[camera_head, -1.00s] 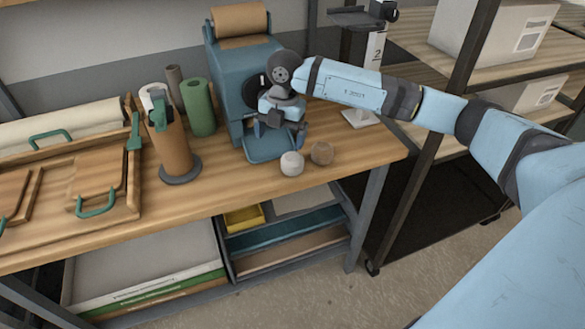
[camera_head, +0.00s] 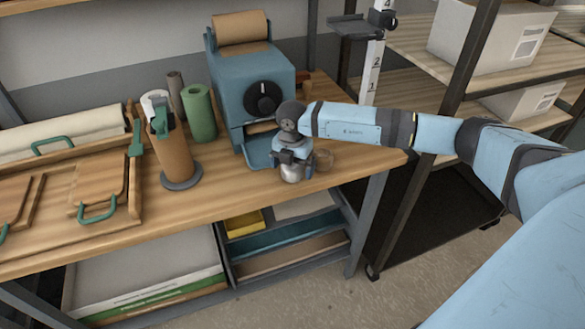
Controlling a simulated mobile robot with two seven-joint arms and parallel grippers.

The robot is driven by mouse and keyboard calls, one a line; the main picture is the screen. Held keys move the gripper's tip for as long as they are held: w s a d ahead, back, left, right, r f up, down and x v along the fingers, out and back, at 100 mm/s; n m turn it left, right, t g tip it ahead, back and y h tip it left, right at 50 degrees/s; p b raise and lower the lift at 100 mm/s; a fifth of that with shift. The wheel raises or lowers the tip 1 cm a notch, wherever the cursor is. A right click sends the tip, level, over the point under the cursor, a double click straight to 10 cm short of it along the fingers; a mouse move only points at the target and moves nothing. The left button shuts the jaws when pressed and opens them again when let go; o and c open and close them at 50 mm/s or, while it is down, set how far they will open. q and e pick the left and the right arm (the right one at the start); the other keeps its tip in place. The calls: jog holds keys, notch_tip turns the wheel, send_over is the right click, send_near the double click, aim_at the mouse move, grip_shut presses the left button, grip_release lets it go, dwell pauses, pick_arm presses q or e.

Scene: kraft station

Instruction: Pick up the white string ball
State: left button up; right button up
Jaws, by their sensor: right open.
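The white string ball (camera_head: 291,178) sits on the wooden bench near its front edge, partly covered by my right gripper (camera_head: 292,170). The gripper points down over the ball from above, with its jaws open and the ball between or just below the fingers; I cannot tell whether they touch it. My left gripper is not in view.
A blue dispenser (camera_head: 247,85) with a brown paper roll stands behind the gripper. A brown tube holder (camera_head: 171,148) and a green roll (camera_head: 200,112) stand to the left. Wooden trays (camera_head: 100,185) lie at far left. A shelf rack with boxes (camera_head: 488,38) stands at right.

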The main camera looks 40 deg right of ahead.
jog(key=shift+f, duration=0.85)
jog(key=c, duration=1)
jog(key=shift+c, duration=0.2)
